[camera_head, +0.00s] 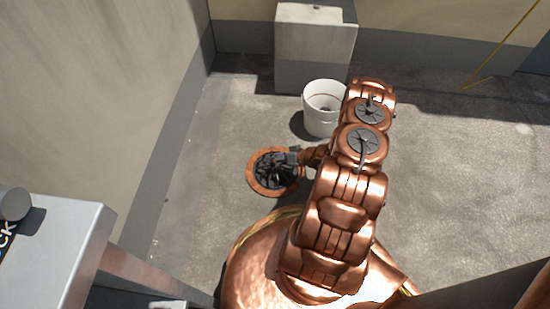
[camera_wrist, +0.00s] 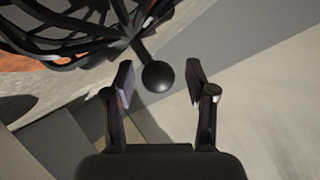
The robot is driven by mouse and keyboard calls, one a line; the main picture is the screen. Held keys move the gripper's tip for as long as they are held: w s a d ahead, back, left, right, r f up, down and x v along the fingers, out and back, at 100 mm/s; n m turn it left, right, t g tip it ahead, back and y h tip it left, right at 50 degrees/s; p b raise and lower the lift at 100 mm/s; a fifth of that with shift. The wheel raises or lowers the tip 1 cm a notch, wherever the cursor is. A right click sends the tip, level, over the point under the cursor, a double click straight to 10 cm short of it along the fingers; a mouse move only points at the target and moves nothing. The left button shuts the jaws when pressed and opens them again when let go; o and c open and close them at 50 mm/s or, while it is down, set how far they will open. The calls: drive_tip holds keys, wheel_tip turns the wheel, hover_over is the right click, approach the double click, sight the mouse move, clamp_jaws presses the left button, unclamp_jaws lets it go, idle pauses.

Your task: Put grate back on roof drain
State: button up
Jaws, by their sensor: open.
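The roof drain shows as an orange-brown ring (camera_head: 253,182) on the roof floor in the head view. The black ribbed grate (camera_head: 270,172) is over the ring's middle; I cannot tell if it is seated. In the wrist view the grate's curved ribs (camera_wrist: 75,40) fill the upper left, with bits of orange behind them. A black ball knob (camera_wrist: 158,77) on a short stem stands out from the grate. My gripper (camera_wrist: 161,84) is open, its fingers on either side of the knob with gaps to both. In the head view my gripper (camera_head: 291,157) is at the ring's right side, partly hidden.
A white bucket (camera_head: 321,126) with something dark inside stands behind the drain, close to my arm. A pale block (camera_head: 312,45) stands against the back wall. A wall (camera_head: 95,80) runs along the left, and a grey metal cabinet (camera_head: 70,245) is front left. Floor at right is clear.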

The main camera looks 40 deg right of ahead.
drive_tip(key=p+v, duration=0.4)
drive_tip(key=v, duration=0.8)
drive_tip(key=w+d+r+n+g+h, duration=0.1)
drive_tip(key=w+d+r+g+h, duration=0.5)
drive_tip(key=d+r, duration=0.5)
wheel_tip(320, 180, up, 9)
drive_tip(key=w+h, duration=0.1)
drive_tip(key=h, duration=0.2)
drive_tip(key=s+a+r+m+g+h, duration=0.1)
drive_tip(key=s+a+r+g, duration=0.1)
drive_tip(key=s+a+r, duration=0.5)
drive_tip(key=s+a+r+g, duration=0.3)
drive_tip(key=s+a+r, duration=0.1)
drive_tip(key=a+r, duration=0.65)
drive_tip(key=s+a+r+g+y, duration=0.1)
drive_tip(key=s+a+r+y, duration=0.1)
drive_tip(key=s+a, duration=0.7)
drive_tip(key=s+a+r+n+g+y, duration=0.1)
drive_tip(key=s+a+r, duration=0.3)
drive_tip(key=s+a, duration=0.6)
drive_tip(key=shift+a+r+g+y, duration=0.25)
drive_tip(key=shift+a+g+y, duration=0.2)
drive_tip(key=shift+a, duration=0.25)
drive_tip(key=shift+s, duration=0.15)
